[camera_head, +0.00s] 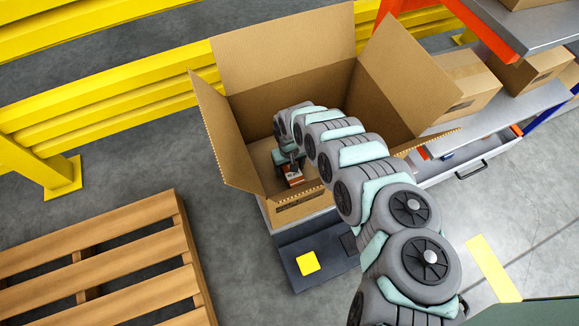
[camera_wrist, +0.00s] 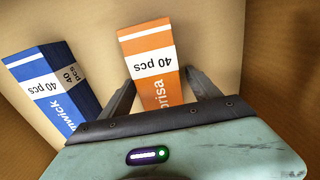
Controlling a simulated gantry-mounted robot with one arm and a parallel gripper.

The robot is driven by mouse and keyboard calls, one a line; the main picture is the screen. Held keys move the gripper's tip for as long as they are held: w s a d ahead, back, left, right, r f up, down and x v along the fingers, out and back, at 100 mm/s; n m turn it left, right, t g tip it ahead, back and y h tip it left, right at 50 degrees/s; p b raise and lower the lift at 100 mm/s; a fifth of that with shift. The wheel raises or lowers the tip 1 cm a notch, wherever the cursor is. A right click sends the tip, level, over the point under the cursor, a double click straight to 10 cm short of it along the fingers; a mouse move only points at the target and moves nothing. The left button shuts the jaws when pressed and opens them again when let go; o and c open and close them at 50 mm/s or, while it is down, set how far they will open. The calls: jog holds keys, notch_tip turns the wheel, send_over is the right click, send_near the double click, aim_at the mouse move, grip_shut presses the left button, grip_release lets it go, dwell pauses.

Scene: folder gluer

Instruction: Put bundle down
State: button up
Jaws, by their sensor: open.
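An orange and white bundle (camera_wrist: 153,62) marked "40 pcs" stands inside the large open carton (camera_head: 285,45). It also shows in the head view (camera_head: 293,178), partly hidden by my gripper. My gripper (camera_wrist: 163,88) is open, reaching down into the carton, with one finger on either side of the orange bundle. Whether either finger touches the bundle is hard to tell. A blue and white bundle (camera_wrist: 52,90), also marked "40 pcs", lies to the left of my gripper in the wrist view.
The carton's raised flaps stand around my arm. It rests on a dark stand with a yellow patch (camera_head: 308,262). A wooden pallet (camera_head: 110,265) lies at lower left, a yellow barrier (camera_head: 120,100) runs behind, and a shelf with closed cartons (camera_head: 462,85) stands at right.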

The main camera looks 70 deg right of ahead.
notch_tip(320, 180, up, 12)
jog(key=p, duration=0.6)
jog(key=shift+r, duration=0.15)
